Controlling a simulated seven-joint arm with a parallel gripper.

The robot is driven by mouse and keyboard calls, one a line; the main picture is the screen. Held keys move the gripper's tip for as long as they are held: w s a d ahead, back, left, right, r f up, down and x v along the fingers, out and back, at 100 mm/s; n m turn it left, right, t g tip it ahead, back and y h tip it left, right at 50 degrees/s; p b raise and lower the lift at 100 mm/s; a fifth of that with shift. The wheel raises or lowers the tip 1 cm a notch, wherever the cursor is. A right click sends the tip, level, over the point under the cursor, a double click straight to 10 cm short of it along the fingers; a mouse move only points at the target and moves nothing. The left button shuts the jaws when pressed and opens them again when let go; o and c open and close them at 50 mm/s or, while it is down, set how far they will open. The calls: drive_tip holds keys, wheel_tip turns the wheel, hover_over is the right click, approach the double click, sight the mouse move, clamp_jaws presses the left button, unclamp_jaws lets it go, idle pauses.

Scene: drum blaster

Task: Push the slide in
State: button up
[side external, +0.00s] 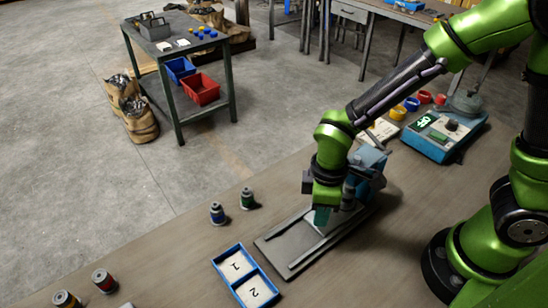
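A flat grey plate with raised side rails, which looks like the slide (288,246), lies on the brown bench and extends toward the lower left from beneath my gripper. A blue-grey machine (371,160) stands at its upper right end, partly hidden by my arm. My gripper (321,218) points down over the plate, near the machine. Its fingertips are small and dark, and I cannot tell whether they touch the plate or hold anything. The part of the plate behind my gripper is partly hidden.
A blue two-compartment tray (231,281) marked 1 and 2 lies left of the plate. Two small bottles (218,213) stand behind it, and two more (103,281) at lower left. A blue scale-like device (446,136) and coloured cups (412,104) stand at right.

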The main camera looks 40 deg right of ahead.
drive_tip(key=o, duration=0.5)
drive_tip(key=shift+d, duration=0.2)
drive_tip(key=shift+c, duration=0.2)
wheel_tip(320, 180, up, 17)
drive_tip(key=s+d+r+m+t+y, duration=0.2)
drive_tip(key=d+m+t, duration=0.5)
drive_tip(key=d+m, duration=0.4)
drive_tip(key=shift+s+d+r+m, duration=0.4)
drive_tip(key=shift+s+r+m, duration=0.35)
drive_tip(key=shift+m, duration=0.35)
